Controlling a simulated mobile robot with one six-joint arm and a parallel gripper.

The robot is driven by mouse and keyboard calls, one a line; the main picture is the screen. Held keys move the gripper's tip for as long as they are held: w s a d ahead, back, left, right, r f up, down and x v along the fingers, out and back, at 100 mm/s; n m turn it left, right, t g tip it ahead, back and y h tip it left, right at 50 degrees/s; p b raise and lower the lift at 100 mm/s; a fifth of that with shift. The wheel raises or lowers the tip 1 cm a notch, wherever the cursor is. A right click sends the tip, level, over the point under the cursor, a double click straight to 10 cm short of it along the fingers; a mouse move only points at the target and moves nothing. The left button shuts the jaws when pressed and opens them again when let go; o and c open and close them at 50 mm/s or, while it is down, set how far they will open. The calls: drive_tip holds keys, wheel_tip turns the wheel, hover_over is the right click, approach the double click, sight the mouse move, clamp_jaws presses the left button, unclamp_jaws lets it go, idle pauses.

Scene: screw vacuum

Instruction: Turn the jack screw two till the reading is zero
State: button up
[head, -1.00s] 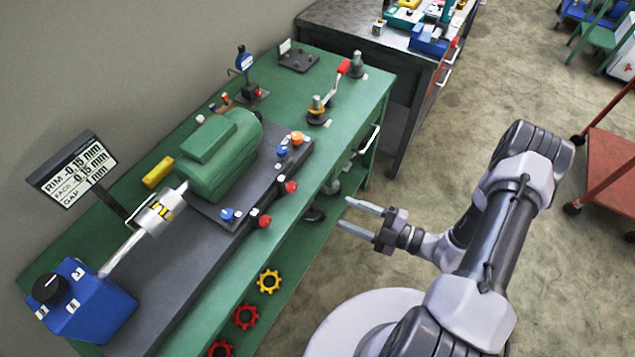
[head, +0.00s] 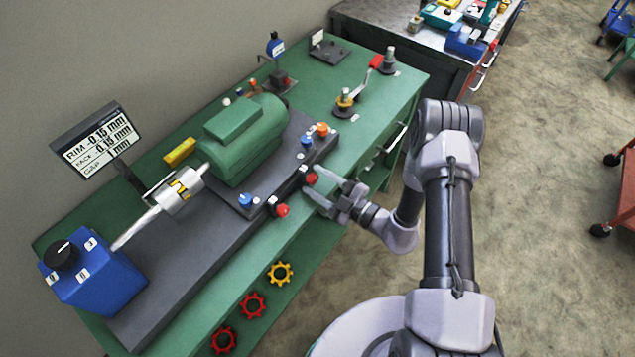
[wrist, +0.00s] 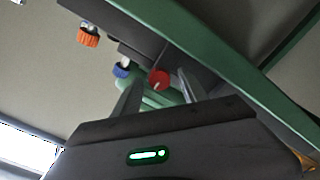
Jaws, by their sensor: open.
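My gripper (head: 314,180) is open at the bench's front edge, its fingertips at the right-hand red screw knob (head: 311,178). In the wrist view that red knob (wrist: 158,78) shows between the two fingers; contact cannot be told. Another red knob (head: 282,210) sits further left on the same edge. Blue knobs (head: 246,200) (head: 306,141) and an orange knob (head: 322,128) stand on the dark base plate (head: 225,238) beside the green motor (head: 240,135). I cannot read which one is number two. The display (head: 98,143) reads RIM -0.15 mm; its FACE line is blurred.
A silver coupling (head: 180,192) joins the motor to the blue unit (head: 95,280). A red-handled crank (head: 365,78) stands at the bench's far right. Yellow and red gears (head: 280,272) lie on the shelf below. Open floor lies right of the bench.

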clamp_jaws()
drive_tip(key=shift+n, duration=0.3)
